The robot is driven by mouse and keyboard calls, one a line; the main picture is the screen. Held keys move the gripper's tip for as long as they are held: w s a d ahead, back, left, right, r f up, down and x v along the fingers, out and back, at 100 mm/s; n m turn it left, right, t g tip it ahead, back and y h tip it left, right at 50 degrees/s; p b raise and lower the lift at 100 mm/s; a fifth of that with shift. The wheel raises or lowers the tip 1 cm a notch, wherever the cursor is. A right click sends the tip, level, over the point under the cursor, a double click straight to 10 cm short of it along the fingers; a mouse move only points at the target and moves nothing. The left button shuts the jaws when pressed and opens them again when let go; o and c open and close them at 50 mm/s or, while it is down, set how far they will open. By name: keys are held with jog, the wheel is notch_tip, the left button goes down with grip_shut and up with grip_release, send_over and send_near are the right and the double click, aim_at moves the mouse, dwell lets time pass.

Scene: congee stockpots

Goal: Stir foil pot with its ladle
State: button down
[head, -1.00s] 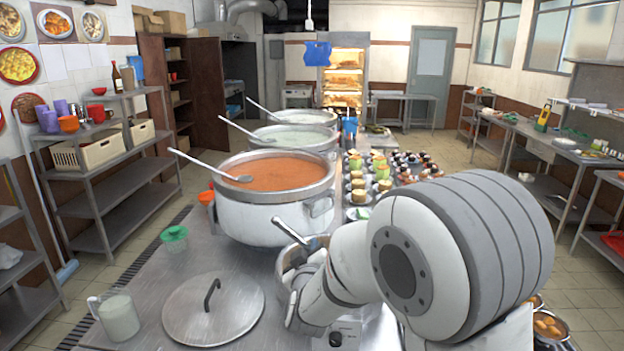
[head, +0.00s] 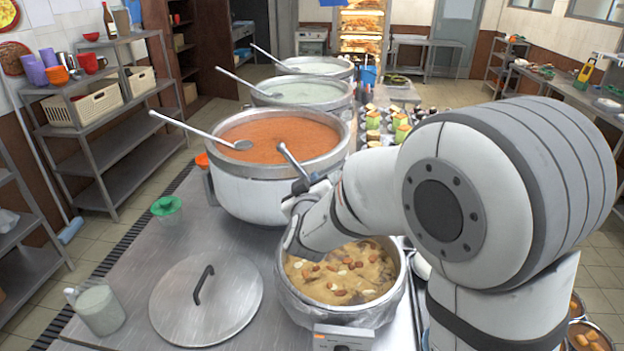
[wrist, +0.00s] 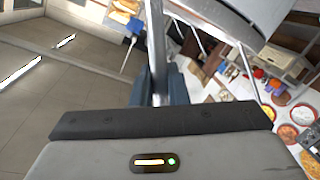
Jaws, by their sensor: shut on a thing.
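The foil pot (head: 340,312) stands at the front of the counter, lined with crinkled foil and holding a brown stew with nuts on top (head: 335,275). My gripper (head: 308,192) is above its back rim, shut on the metal handle of the ladle (head: 290,158). The handle's end sticks up out of my gripper, against the orange pot behind. The ladle's lower part and bowl are hidden by my arm, so I cannot tell whether it is in the stew. In the wrist view the handle (wrist: 157,45) runs up from between my dark fingers (wrist: 164,88).
A large pot of orange congee (head: 265,190) with its own ladle (head: 195,130) stands just behind, with two paler pots beyond. A lid (head: 215,315), a jug (head: 100,310) and a green-lidded cup (head: 166,208) are at the left. Food cups (head: 385,125) are behind my arm.

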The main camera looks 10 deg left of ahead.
notch_tip(320, 180, down, 15)
jog(key=b, duration=1.1)
jog(key=shift+w, duration=0.1)
